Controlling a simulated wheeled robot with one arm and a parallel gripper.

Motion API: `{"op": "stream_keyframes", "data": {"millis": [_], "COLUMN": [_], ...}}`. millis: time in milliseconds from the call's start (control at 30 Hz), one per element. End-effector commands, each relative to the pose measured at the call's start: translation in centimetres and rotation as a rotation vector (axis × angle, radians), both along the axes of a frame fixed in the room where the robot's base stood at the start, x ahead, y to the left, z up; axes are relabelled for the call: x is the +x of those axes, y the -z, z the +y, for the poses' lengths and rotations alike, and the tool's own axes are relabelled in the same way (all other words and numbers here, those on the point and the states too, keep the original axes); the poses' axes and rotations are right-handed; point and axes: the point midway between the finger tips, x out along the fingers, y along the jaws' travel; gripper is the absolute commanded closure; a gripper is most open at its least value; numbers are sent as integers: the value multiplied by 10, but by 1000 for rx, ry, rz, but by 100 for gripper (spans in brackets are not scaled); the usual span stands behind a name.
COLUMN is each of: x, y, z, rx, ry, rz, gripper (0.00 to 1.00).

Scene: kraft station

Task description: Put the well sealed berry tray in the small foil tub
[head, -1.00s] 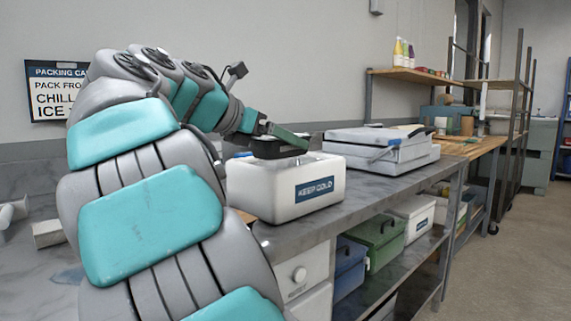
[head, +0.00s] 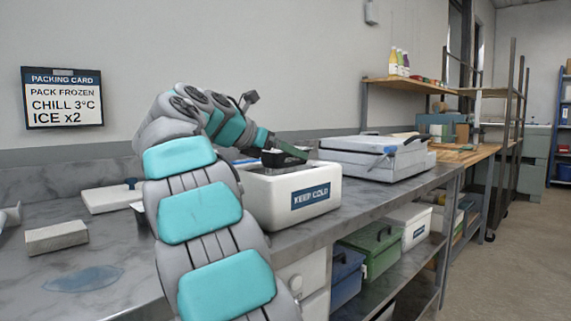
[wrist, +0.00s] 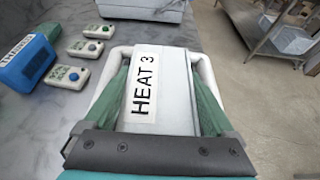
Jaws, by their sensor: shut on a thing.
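My gripper (head: 288,155), with green fingers, is shut on a dark tray (head: 281,159) in the head view. The tray is at the opening of a white tub (head: 262,205) labelled KEEP COLD; its underside is partly hidden by the rim. In the wrist view, a pale flat top labelled HEAT 3 (wrist: 175,90) lies between the fingers (wrist: 163,100), and the white tub rim (wrist: 205,80) shows outside them. I see no berries or seal edge clearly. No surface in view plainly looks like foil.
A grey-white machine (head: 370,157) stands right of the tub. A blue box (wrist: 27,62) and small devices with buttons (wrist: 67,76) lie left in the wrist view. A grey block (head: 57,238) and a bluish puddle (head: 83,279) are on the worktop. Lidded boxes (head: 370,243) fill the shelf below.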

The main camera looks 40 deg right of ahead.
Motion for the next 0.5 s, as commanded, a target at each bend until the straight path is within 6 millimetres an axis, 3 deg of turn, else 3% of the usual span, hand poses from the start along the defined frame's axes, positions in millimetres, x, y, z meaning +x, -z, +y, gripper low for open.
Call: {"op": "stream_keyframes", "data": {"millis": [133, 500], "x": [-1, 0], "y": [19, 21], "z": [0, 0], "rx": [0, -1], "ry": [0, -1], "rz": [3, 0], "gripper": [75, 75]}}
